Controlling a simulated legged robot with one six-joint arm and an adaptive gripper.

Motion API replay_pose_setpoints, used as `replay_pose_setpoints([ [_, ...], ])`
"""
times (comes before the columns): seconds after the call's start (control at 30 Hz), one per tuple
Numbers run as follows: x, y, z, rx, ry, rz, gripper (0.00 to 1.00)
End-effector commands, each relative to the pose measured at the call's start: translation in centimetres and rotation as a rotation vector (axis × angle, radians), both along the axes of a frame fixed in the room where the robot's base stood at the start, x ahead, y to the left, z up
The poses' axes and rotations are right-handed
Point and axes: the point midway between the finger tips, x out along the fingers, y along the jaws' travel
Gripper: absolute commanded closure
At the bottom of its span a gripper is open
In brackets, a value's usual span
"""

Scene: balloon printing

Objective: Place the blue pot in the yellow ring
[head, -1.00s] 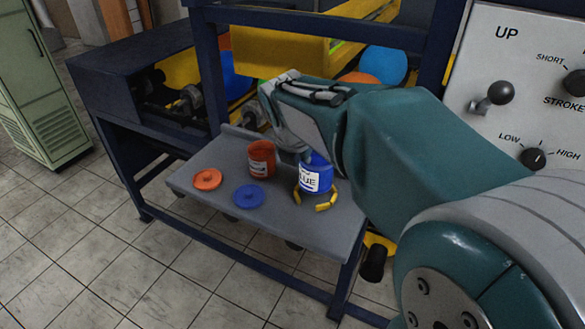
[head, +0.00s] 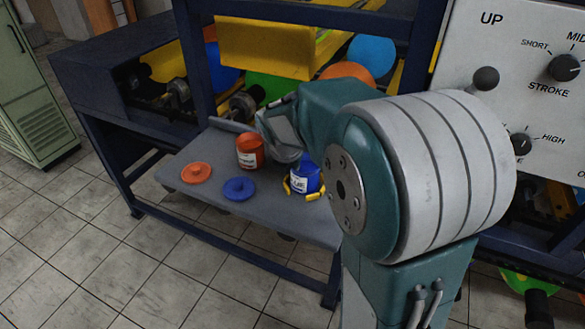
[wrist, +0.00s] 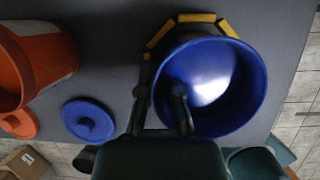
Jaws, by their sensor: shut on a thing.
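The blue pot (head: 307,180) is at the yellow ring (head: 313,196) on the grey shelf and looks about upright. Yellow ring pieces show at its front and left in the head view. In the wrist view, I look into the open pot (wrist: 230,85), with yellow ring pieces (wrist: 196,18) along its upper left side. My gripper (wrist: 161,92) is shut on the pot's near-left wall, one finger inside and one outside. The pot's base is hidden, so I cannot tell whether it touches the shelf. The ring's far right side is hidden.
An orange-red pot (head: 250,152) stands left of the blue pot. An orange lid (head: 196,173) and a blue lid (head: 239,189) lie on the shelf (head: 185,155). A control panel (head: 535,60) with knobs is at the right. Dark blue machine frame bars surround the shelf.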

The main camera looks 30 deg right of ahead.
Motion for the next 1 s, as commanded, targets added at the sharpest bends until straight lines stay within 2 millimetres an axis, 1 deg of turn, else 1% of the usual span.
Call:
replay_pose_setpoints([
  [0.07, 0.0, 0.0, -0.2, 0.0, 0.0, 0.001, 1.0],
  [0.1, 0.0, 0.0, -0.2, 0.0, 0.0, 0.001, 0.75],
  [0.13, 0.0, 0.0, -0.2, 0.0, 0.0, 0.001, 0.61],
  [0.17, 0.0, 0.0, -0.2, 0.0, 0.0, 0.0, 0.57],
  [0.47, 0.0, 0.0, -0.1, 0.0, 0.0, 0.0, 0.57],
  [0.57, 0.0, 0.0, 0.2, 0.0, -0.001, 0.0, 0.57],
  [0.67, -0.3, 0.4, 1.3, -0.001, -0.004, 0.001, 0.57],
  [1.0, -2.1, 2.4, 7.8, 0.0, -0.005, 0.001, 0.57],
])
